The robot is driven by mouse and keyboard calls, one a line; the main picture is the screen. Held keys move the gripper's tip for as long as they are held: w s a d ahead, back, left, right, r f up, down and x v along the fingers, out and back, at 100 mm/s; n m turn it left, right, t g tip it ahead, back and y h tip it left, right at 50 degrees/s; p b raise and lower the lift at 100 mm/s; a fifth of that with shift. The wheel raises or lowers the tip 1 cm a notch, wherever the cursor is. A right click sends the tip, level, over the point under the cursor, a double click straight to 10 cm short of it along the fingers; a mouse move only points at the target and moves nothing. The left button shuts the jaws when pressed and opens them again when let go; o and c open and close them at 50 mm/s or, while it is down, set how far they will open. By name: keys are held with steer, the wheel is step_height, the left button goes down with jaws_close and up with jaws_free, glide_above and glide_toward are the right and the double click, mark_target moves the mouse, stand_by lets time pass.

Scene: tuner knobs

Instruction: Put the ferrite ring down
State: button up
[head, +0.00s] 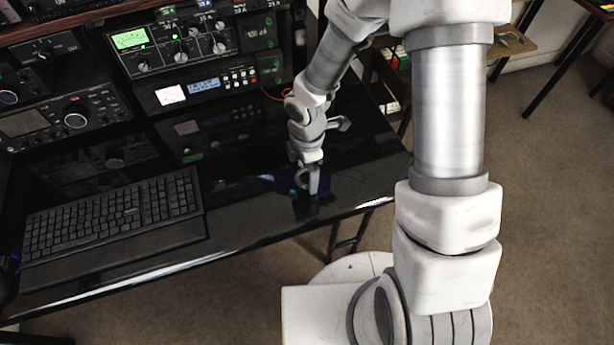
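My gripper (309,184) points down over the right part of the glossy black desk (255,205), near its front edge. A small dark grey ferrite ring (301,179) shows at the fingers, with its curved outline to the left of the pale fingertip. The gripper appears shut on the ring. The fingers hide part of it. The ring is small in this view, and I cannot tell whether it touches the desk or is just above it.
A black keyboard (112,215) lies on the left of the desk. Radio units with knobs (190,45) stand along the back, with a lit-display unit (205,88) below them. The desk between keyboard and gripper is clear. The front edge is close to the gripper.

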steer(key=c, duration=1.2)
steer(key=shift+r, duration=0.15)
step_height(320, 180, up, 5)
steer(key=shift+d+f+p, duration=0.1)
steer(key=shift+f+p, duration=0.1)
steer(key=shift+p, duration=0.8)
steer(key=s+d+r+p, duration=0.3)
steer(key=d+r, duration=0.3)
steer(key=d, duration=0.5)
steer(key=shift+p, duration=0.45)
steer(key=w+r+m, duration=0.2)
steer(key=w+m, duration=0.7)
steer(key=m, duration=1.2)
steer(key=shift+w+r+p, duration=0.35)
steer(key=shift+w+p, duration=0.05)
steer(key=shift+p, duration=0.05)
